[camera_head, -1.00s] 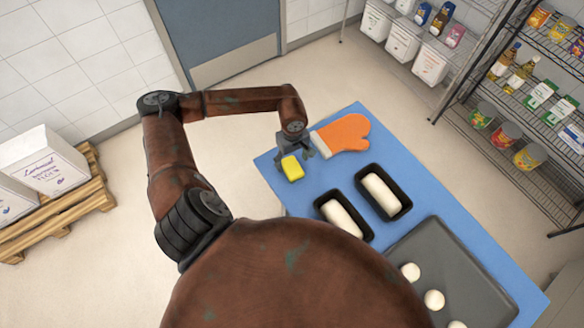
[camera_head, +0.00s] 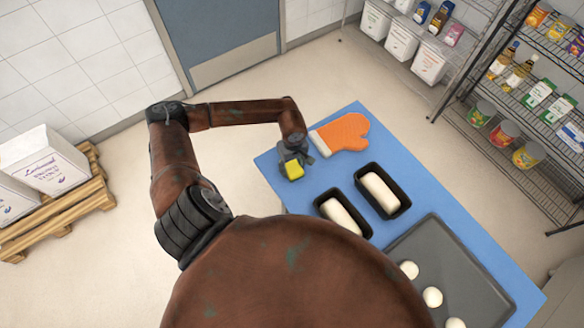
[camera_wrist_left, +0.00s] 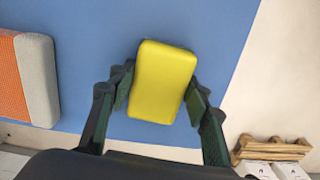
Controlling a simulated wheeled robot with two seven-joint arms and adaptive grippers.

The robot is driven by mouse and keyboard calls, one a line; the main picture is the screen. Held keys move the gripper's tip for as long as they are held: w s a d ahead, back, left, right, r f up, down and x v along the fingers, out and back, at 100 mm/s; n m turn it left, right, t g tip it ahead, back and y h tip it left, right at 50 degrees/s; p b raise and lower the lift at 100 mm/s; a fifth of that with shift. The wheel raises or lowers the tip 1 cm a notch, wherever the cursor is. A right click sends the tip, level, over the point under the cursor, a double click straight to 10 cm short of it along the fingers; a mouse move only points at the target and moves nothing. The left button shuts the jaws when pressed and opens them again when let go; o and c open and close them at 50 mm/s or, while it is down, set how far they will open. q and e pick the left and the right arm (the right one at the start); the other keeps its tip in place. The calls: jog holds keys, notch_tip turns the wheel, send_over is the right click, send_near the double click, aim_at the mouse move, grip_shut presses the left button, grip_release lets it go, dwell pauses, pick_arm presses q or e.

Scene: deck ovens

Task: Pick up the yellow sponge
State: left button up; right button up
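The yellow sponge (camera_head: 294,171) is at the far left corner of the blue table (camera_head: 415,185), partly covered by my left gripper (camera_head: 293,157). In the left wrist view the sponge (camera_wrist_left: 162,82) sits between the two fingers of my left gripper (camera_wrist_left: 162,92). The fingertips appear to touch its two long sides, so the gripper looks shut on it. I cannot tell whether the sponge is off the table. My right gripper is not in view.
An orange oven mitt (camera_head: 345,132) lies right beside the gripper; it also shows in the wrist view (camera_wrist_left: 14,78). Two dark loaf tins (camera_head: 403,203) with dough and a grey tray (camera_head: 455,262) with dough balls stand nearer on the table. Wire shelves (camera_head: 505,130) stand at right.

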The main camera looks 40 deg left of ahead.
aim_at(293, 167)
pick_arm(q)
jog(key=c, duration=0.4)
jog(key=shift+c, duration=0.2)
jog(key=shift+r, duration=0.1)
jog(key=shift+r, duration=0.4)
notch_tip(293, 167, up, 2)
jog(key=shift+w+r+b, duration=0.1)
jog(key=shift+r+b, duration=0.05)
jog(key=shift+b, duration=0.4)
jog(key=s+d+r+b, duration=0.2)
jog(key=s+d+r, duration=0.4)
jog(key=d+r, duration=0.3)
jog(key=d, duration=0.3)
jog(key=shift+d+r, duration=0.35)
jog(key=shift+r, duration=0.05)
jog(key=shift+s, duration=0.1)
